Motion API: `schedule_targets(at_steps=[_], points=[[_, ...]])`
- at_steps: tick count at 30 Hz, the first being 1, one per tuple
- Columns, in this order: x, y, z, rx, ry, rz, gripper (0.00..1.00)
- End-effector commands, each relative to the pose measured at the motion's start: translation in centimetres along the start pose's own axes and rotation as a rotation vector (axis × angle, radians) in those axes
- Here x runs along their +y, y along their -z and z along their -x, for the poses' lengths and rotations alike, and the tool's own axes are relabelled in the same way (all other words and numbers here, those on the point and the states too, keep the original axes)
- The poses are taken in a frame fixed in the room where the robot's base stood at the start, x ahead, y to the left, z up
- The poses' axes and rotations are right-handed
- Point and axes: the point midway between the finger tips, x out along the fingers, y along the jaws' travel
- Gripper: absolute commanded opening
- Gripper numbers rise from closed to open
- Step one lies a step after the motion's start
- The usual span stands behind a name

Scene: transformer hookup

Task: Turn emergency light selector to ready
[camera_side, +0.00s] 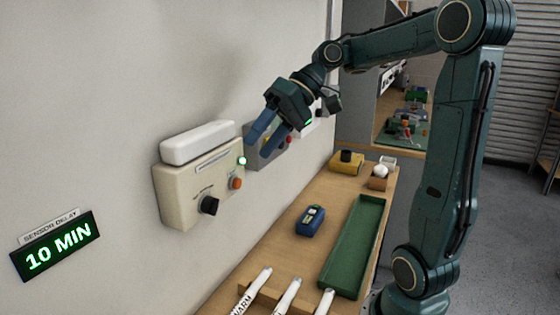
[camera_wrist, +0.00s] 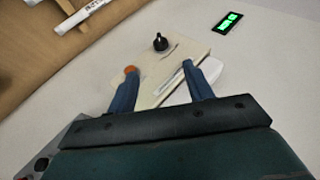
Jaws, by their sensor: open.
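The emergency light unit is a cream box (camera_side: 190,195) on the wall with a white lamp on top. Its black selector knob (camera_side: 209,205) sits low on the front, beside an orange button and a lit green lamp. The knob's setting is too small to read. In the wrist view the box (camera_wrist: 150,90) lies ahead of the fingers, with the knob (camera_wrist: 160,43) beyond them. My gripper (camera_side: 264,135) is open, its blue fingers apart and empty, to the right of the box in the side view. The fingers also show in the wrist view (camera_wrist: 161,80), with the orange button near one tip.
A grey box with a red button (camera_side: 289,140) is on the wall behind my gripper. A lit "10 MIN" display (camera_side: 57,247) hangs left of the unit. The bench below holds a green tray (camera_side: 357,245), a blue meter (camera_side: 310,220) and white tubes (camera_side: 287,296).

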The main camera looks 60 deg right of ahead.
Motion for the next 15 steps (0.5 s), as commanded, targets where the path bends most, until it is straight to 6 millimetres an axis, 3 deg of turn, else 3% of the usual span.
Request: schedule_targets(at_steps=[8,15], points=[[0.0,0.0,-0.3,-0.001,0.002,0.001,0.51],[-0.1,0.0,-1.7,-0.002,0.003,0.001,0.51]])
